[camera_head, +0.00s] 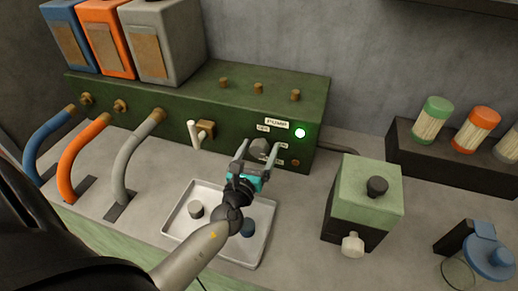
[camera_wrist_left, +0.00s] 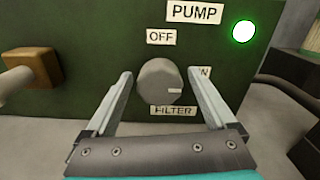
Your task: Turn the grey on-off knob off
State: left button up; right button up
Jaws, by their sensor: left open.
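The grey knob (camera_wrist_left: 160,82) is on the front of the green pump box (camera_head: 230,100). In the head view the knob (camera_head: 260,150) sits between my left fingertips. My left gripper (camera_wrist_left: 163,85) is open, one finger on each side of the knob, with visible gaps. A green light (camera_head: 300,133) on the box is lit. My right gripper does not show.
A lever on a brass mount (camera_head: 205,130) sticks out left of the knob. A white tray (camera_head: 180,225) with small items lies below my arm. A green-and-black box (camera_head: 365,190) stands to the right. Blue, orange and grey hoses (camera_head: 125,160) run at the left.

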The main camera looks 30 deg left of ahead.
pick_arm(q)
jog(key=c, duration=1.4)
jog(key=shift+o, duration=0.2)
